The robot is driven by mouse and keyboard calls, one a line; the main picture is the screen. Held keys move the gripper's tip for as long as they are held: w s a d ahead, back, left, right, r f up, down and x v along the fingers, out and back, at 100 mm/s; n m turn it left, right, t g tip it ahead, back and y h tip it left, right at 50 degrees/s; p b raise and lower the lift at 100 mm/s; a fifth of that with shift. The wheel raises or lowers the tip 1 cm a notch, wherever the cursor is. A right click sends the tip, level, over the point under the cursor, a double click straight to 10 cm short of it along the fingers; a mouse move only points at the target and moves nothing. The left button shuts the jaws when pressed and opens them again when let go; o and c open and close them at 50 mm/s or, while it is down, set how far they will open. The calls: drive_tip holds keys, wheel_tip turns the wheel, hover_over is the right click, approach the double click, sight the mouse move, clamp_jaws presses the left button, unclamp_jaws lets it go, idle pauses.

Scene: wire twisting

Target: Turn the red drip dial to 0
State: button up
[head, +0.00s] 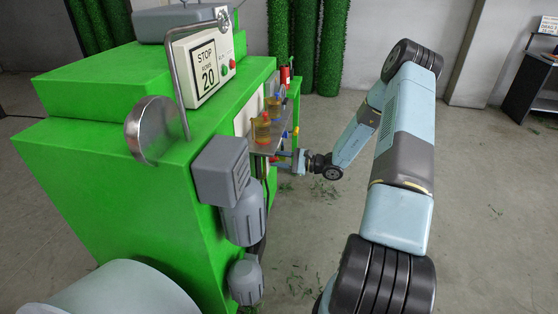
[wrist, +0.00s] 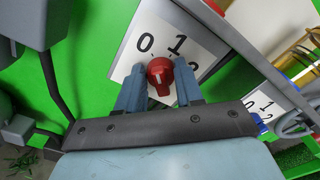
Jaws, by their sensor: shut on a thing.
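The red drip dial (wrist: 160,75) is in the middle of the wrist view, on a white plate (wrist: 125,62) marked 0, 1 and 2. The 2 is partly hidden. The dial's short white mark points roughly up in the picture, towards the side of the 0 and 1; I cannot tell exactly which number it meets. My gripper (wrist: 159,86) has one blue-grey finger on each side of the dial and is shut on it. In the head view my gripper (head: 299,162) is at the green machine's right side, and the red dial cannot be made out there.
A blue dial (wrist: 258,122) with its own numbered plate (wrist: 266,101) is to the right in the wrist view. The green machine (head: 95,165) carries a metal shelf (head: 262,143) with orange-yellow containers just above my gripper. Grey motors (head: 243,220) stick out nearer. Floor to the right is open.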

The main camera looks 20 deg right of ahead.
drive_tip(key=shift+s+f+n, duration=0.1)
drive_tip(key=shift+f+n, duration=0.05)
drive_tip(key=shift+n, duration=0.65)
drive_tip(key=shift+f+n, duration=0.1)
drive_tip(key=shift+n, duration=0.7)
drive_tip(key=shift+s, duration=0.1)
drive_tip(key=o, duration=1)
drive_tip(key=shift+r, duration=0.1)
drive_tip(key=v, duration=1.3)
drive_tip(key=shift+d, duration=0.35)
